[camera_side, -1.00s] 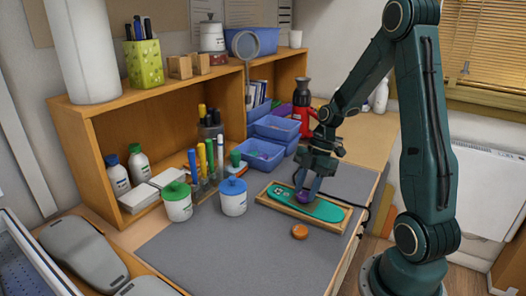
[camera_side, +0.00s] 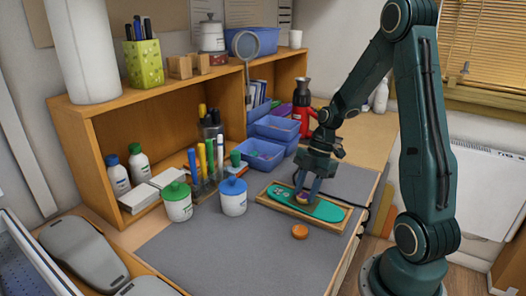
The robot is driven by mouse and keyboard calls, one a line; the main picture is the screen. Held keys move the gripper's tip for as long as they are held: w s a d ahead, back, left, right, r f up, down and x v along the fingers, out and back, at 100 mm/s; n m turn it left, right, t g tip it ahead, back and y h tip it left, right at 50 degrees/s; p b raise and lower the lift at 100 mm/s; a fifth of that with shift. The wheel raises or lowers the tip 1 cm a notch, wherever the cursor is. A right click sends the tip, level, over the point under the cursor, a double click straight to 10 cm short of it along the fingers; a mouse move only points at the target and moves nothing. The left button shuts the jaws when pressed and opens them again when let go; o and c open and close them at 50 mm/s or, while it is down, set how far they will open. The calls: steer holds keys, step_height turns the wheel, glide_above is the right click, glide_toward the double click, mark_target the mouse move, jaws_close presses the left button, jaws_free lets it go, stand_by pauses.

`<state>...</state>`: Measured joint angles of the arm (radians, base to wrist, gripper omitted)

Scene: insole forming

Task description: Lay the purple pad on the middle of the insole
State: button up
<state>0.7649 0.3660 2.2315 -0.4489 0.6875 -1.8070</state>
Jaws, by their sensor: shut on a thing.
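The green insole (camera_side: 326,211) lies in a shallow wooden tray (camera_side: 288,209) on the grey mat. My gripper (camera_side: 303,196) points down over the left-of-middle part of the insole. It is shut on the small purple pad (camera_side: 302,198), which shows between the fingertips just at the insole's surface. I cannot tell whether the pad touches the insole. The fingers hide part of the pad and of the insole behind it.
An orange round pad (camera_side: 299,231) lies on the grey mat (camera_side: 235,250) in front of the tray. A blue-lidded jar (camera_side: 233,197) and a green-lidded jar (camera_side: 177,202) stand to the left. Blue bins (camera_side: 262,153) and a red bottle (camera_side: 303,118) stand behind. The front mat is clear.

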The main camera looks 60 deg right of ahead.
steer(key=o, duration=1.4)
steer(key=shift+o, duration=0.2)
steer(key=shift+r, duration=0.15)
steer(key=shift+r, duration=3.9)
steer(key=s+a+r+m+t+h, duration=0.4)
steer(key=s+a+r+m, duration=0.6)
steer(key=a+m, duration=0.4)
steer(key=shift+s+a+r+m, duration=0.2)
steer(key=shift+s+m, duration=0.15)
steer(key=shift+m, duration=0.15)
